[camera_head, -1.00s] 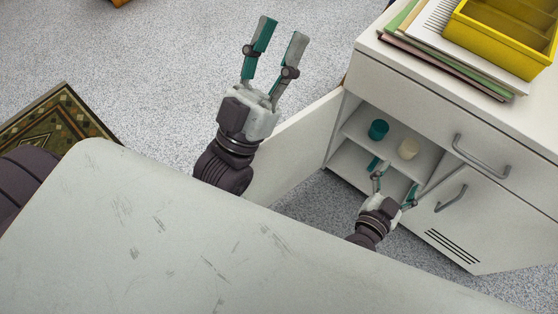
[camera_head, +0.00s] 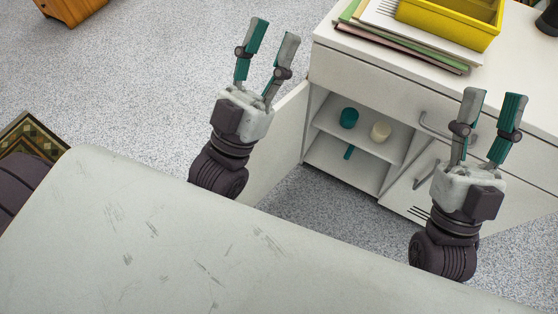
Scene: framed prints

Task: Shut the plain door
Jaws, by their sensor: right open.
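The plain door (camera_head: 278,150) is the left door of the white cabinet (camera_head: 350,75). It stands wide open, swung out to the left, and my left arm and the near tabletop hide part of it. My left gripper (camera_head: 272,35) is open and empty, pointing up the picture, above and beside the door; contact cannot be told. The right door (camera_head: 425,180), with dark vent slots, appears shut. My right gripper (camera_head: 494,97) is open and empty, in front of the cabinet's right side, covering part of that door and the drawer.
A teal cup (camera_head: 348,118) and a cream cup (camera_head: 381,131) stand on the cabinet's inner shelf. A yellow tray (camera_head: 455,35) and papers (camera_head: 400,40) lie on top. A pale tabletop (camera_head: 150,230) fills the foreground. Speckled floor (camera_head: 150,80) is clear left of the door.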

